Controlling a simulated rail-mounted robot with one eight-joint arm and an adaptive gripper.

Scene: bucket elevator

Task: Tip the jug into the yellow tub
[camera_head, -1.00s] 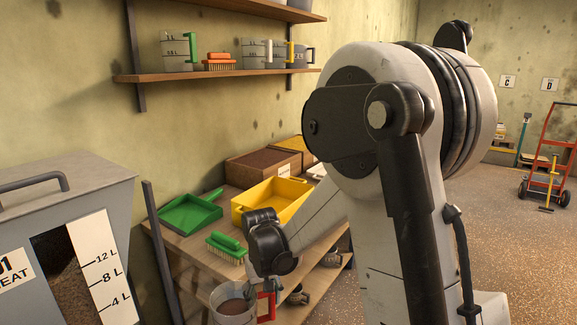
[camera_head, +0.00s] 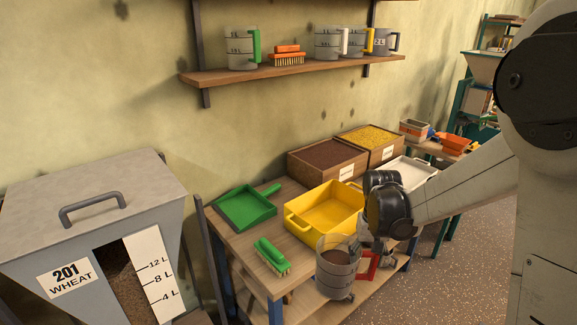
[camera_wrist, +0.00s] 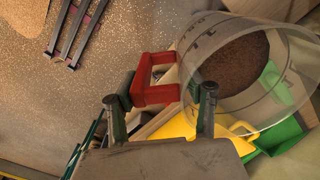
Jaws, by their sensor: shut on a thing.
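The clear jug (camera_head: 337,268) has a red handle (camera_head: 368,266) and holds brown grain. It is close to upright in front of the bench's front edge. My gripper (camera_head: 379,243) is at the handle side of the jug. In the wrist view my gripper (camera_wrist: 160,100) is shut on the red handle (camera_wrist: 155,84), and the jug (camera_wrist: 245,75) shows brown contents inside. The yellow tub (camera_head: 328,208) sits on the bench just behind the jug and looks empty. Part of the tub (camera_wrist: 205,125) also shows in the wrist view below the jug.
A green dustpan (camera_head: 245,207) and green brush (camera_head: 272,257) lie left of the tub. Wooden boxes of brown (camera_head: 327,158) and yellow (camera_head: 369,138) grain stand behind it. A white tray (camera_head: 408,172) lies to its right. The grey wheat bin (camera_head: 95,235) stands at the left.

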